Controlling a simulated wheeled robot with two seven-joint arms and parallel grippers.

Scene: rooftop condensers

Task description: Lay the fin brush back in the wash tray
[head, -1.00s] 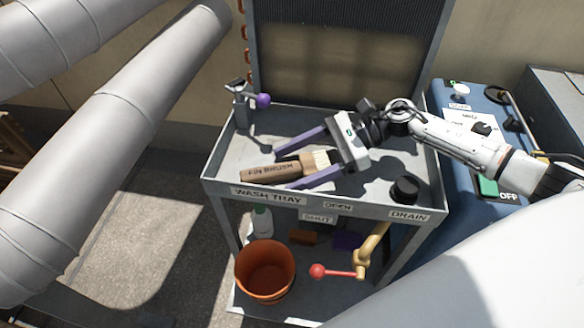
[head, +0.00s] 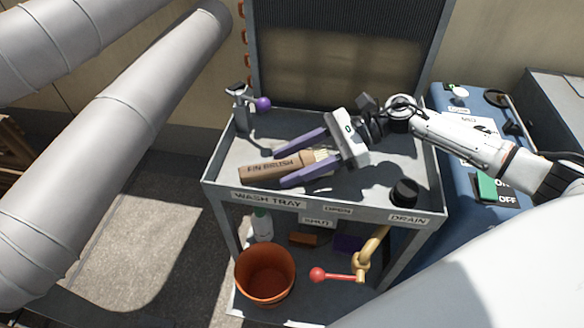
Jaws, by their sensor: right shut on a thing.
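The fin brush (head: 262,171) has a brown wooden handle with its name on it and pale bristles toward my right gripper. In the head view it is inside the wash tray (head: 222,188), near the tray's front left, lying roughly along the front wall. I cannot tell whether it touches the tray floor. My right gripper (head: 281,168), with purple fingers, reaches in from the right and is shut on the brush, one finger on each side. The lower finger hides part of the brush. My left gripper is not in view.
A post with a purple ball (head: 263,104) rises at the back left corner. An orange bucket (head: 264,274) and a red-knobbed drain lever (head: 318,274) are below. The tray's middle floor is free.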

